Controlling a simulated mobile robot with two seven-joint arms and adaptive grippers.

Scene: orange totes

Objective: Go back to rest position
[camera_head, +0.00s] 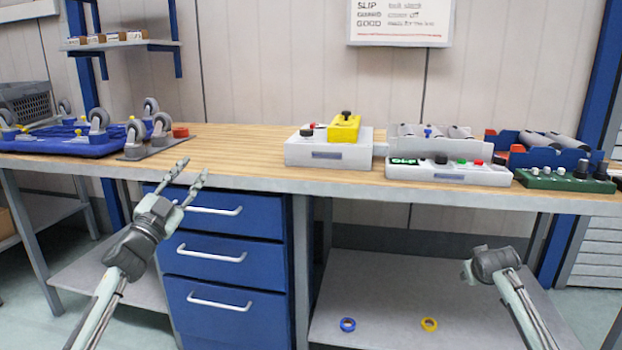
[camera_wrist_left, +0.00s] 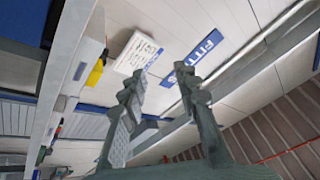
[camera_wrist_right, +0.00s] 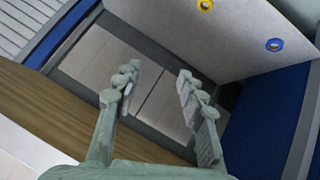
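My left gripper (camera_head: 191,184) is raised in front of the bench edge, before the blue drawers. Its two fingers are spread with nothing between them, and it also shows open and empty in the left wrist view (camera_wrist_left: 160,95). My right arm comes in at the lower right of the head view, in front of the lower shelf; its fingers are hidden there. In the right wrist view my right gripper (camera_wrist_right: 157,82) is open and empty, with its fingers apart.
The wooden bench (camera_head: 235,150) holds a blue tray with casters (camera_head: 60,142), a white box with a yellow part (camera_head: 345,128) and a green control box (camera_head: 565,179). Blue drawers (camera_head: 225,255) stand below. A blue tape ring (camera_head: 348,324) and a yellow one (camera_head: 429,324) lie on the lower shelf.

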